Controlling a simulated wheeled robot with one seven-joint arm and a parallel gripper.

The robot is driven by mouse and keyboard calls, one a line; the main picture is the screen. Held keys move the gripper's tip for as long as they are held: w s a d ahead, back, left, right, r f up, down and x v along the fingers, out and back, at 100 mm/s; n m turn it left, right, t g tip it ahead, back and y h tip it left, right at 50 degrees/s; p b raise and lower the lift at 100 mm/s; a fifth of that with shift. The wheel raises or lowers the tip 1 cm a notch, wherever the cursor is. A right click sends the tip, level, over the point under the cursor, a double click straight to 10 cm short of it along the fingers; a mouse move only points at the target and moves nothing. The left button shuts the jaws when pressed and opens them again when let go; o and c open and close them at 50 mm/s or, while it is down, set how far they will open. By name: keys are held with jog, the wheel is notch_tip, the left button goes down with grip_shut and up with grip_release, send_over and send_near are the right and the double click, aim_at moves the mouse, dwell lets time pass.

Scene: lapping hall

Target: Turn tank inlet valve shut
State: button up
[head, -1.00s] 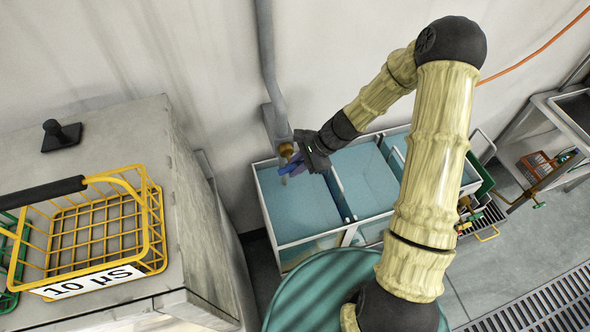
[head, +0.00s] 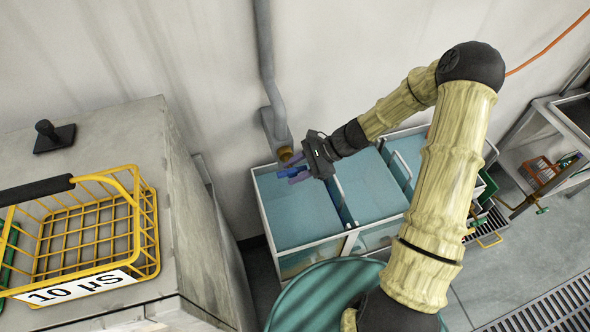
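The tank inlet valve is a brass fitting (head: 285,154) at the lower end of a grey pipe on the wall. Its blue handle (head: 289,172) lies just below the brass, over the left part of the tank (head: 347,235). My gripper (head: 296,169) reaches in from the right, its purple fingers pointing left at the valve. The fingers stand apart, one above and one below the blue handle. They look open around its right part. Whether they touch the handle is too small to tell.
The grey pipe (head: 266,60) runs down the wall above the valve. A grey cabinet (head: 195,225) with a yellow basket (head: 95,235) stands at left. A teal round drum (head: 320,290) is in front of the tank. A metal rack (head: 540,150) stands at right.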

dwell(0.3)
jog(key=b+v, duration=0.4)
jog(key=v, duration=1.3)
jog(key=shift+r, duration=0.2)
jog(key=shift+w+d, duration=0.1)
jog(key=s+n+t+h, duration=0.3)
jog(key=s+n+h, duration=0.7)
jog(key=s+n, duration=0.3)
jog(key=shift+s+n+t+h, duration=0.3)
jog(key=shift+s+n+t, duration=0.1)
jog(key=shift+s, duration=0.15)
